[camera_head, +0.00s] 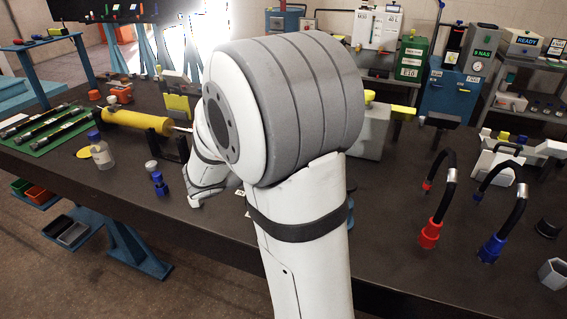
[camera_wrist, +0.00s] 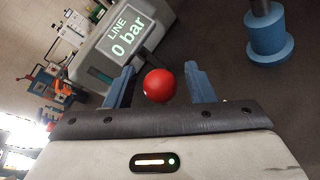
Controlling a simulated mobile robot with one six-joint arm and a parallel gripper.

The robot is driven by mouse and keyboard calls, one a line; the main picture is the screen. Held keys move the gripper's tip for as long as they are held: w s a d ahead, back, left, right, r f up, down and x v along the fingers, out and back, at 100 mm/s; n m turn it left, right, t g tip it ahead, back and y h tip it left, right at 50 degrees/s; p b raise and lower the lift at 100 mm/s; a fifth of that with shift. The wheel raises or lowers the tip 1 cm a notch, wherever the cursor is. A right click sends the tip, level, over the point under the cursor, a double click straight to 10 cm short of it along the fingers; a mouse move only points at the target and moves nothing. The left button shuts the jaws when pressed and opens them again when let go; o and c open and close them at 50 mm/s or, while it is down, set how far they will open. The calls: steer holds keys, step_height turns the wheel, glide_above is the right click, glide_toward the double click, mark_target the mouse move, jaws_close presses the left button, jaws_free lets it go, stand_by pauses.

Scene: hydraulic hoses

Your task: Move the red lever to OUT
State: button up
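The red lever's round knob (camera_wrist: 160,86) shows in the wrist view, in front of the lower edge of a grey box (camera_wrist: 112,45) whose display reads "LINE 0 bar". My gripper (camera_wrist: 160,80) has its two blue fingers apart, one on each side of the knob in the picture. A gap shows between the knob and each finger, so I see no contact. How deep the knob sits between the fingers is hard to tell. The lever's shaft is mostly hidden, and I can read no OUT mark. In the head view my arm hides the lever and the gripper.
A blue round fitting (camera_wrist: 270,35) stands near the gripper in the wrist view. In the head view the dark bench (camera_head: 410,230) holds a yellow cylinder (camera_head: 135,120), a bottle (camera_head: 101,150), and hoses with red (camera_head: 430,233) and blue (camera_head: 492,248) ends.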

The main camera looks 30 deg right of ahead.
steer(key=shift+a+r, duration=0.1)
steer(key=shift+a, duration=0.25)
steer(key=v, duration=0.7)
stand_by(0.4)
